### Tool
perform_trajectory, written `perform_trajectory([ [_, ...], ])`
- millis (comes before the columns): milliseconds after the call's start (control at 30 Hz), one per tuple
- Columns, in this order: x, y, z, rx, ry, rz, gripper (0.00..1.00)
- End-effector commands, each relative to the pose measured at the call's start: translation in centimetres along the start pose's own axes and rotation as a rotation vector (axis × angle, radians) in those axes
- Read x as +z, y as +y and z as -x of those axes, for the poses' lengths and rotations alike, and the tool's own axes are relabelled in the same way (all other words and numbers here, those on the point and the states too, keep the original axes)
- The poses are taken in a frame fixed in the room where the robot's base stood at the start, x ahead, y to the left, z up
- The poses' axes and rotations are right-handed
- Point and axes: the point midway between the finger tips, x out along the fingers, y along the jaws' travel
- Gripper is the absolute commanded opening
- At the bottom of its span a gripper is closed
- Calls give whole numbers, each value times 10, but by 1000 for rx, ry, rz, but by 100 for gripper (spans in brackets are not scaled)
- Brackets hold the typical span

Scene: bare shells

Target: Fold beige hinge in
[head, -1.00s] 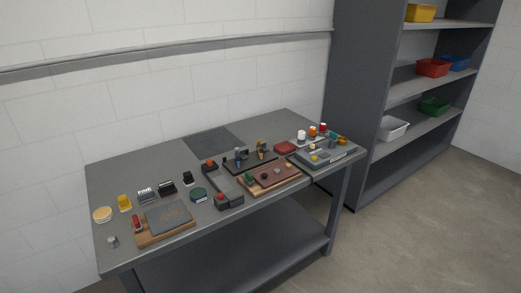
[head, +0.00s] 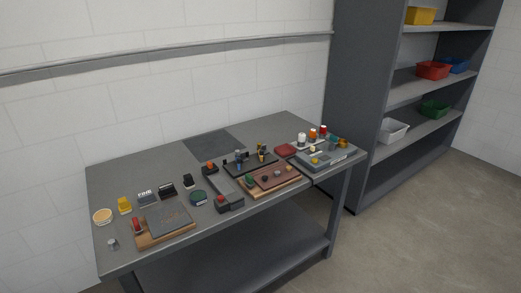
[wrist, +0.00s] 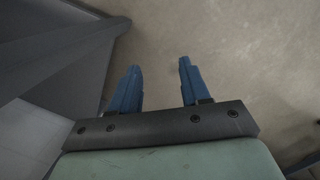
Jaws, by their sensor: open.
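No beige hinge can be made out for certain in the head view; the pieces on the grey table (head: 120,180) are small. A beige round disc (head: 102,216) lies at the table's left end. A wooden board with a dark plate (head: 166,221) lies near the front left edge. A brown board with small knobs (head: 272,179) lies right of the middle. My gripper (wrist: 158,85) shows only in the wrist view. Its two blue fingers are apart with nothing between them, above bare floor, away from the table pieces.
A grey board with several small parts (head: 325,160) sits at the table's right end. A grey shelf (head: 425,118) with coloured bins stands at the right. Open floor (head: 430,230) lies in front.

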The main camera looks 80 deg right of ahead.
Motion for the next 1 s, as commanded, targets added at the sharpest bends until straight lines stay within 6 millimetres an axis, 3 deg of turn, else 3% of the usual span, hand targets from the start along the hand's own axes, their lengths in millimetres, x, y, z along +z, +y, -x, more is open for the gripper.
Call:
perform_trajectory([
  [33,-23,9,13,3,29,-14,46],
  [100,-47,21,30,9,65,-30,46],
  [267,-99,52,76,23,148,-69,46],
  [500,-168,106,154,50,270,-132,46],
  [767,-223,180,251,86,397,-216,46],
  [1000,-246,274,348,125,495,-336,46],
])
